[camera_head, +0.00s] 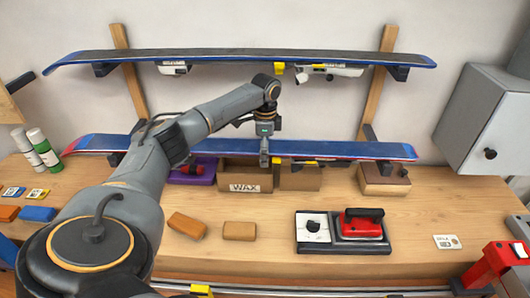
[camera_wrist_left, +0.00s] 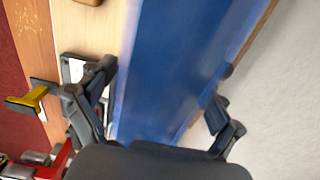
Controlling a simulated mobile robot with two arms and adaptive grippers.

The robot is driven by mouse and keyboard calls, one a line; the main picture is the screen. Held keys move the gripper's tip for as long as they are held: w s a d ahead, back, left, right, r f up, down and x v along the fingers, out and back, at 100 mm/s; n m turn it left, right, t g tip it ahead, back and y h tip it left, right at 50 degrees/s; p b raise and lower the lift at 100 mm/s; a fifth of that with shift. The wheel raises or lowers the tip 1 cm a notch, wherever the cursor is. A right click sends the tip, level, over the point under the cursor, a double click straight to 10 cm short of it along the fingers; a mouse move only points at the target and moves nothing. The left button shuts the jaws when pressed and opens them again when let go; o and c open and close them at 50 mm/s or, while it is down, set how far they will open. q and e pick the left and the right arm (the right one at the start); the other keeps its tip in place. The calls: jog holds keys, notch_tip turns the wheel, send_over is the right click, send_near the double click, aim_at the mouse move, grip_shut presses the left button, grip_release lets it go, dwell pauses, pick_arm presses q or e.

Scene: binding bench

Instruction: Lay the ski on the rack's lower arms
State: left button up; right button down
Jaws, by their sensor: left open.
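The lower blue ski (camera_head: 340,149) lies level across the wooden rack, at its lower arms (camera_head: 115,159); in the head view it appears to rest on them. It also fills the middle of the left wrist view (camera_wrist_left: 180,65). My left gripper (camera_head: 264,158) hangs at the ski's middle. It is open, with its fingers (camera_wrist_left: 165,90) apart on either side of the ski's width. Whether the fingers touch the ski cannot be told. A second blue ski (camera_head: 240,55) lies on the rack's upper arms (camera_head: 398,73). My right gripper is not in view.
Below the lower ski stand a WAX box (camera_head: 245,180), a purple bin (camera_head: 192,177) and a wooden block (camera_head: 384,181). A red iron (camera_head: 362,223) sits on the bench in front. A grey cabinet (camera_head: 485,125) is at right. Spray cans (camera_head: 43,149) stand at left.

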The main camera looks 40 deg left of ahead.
pick_arm(q)
notch_tip(320, 180, up, 12)
jog(key=shift+f, duration=0.1)
dwell(0.4)
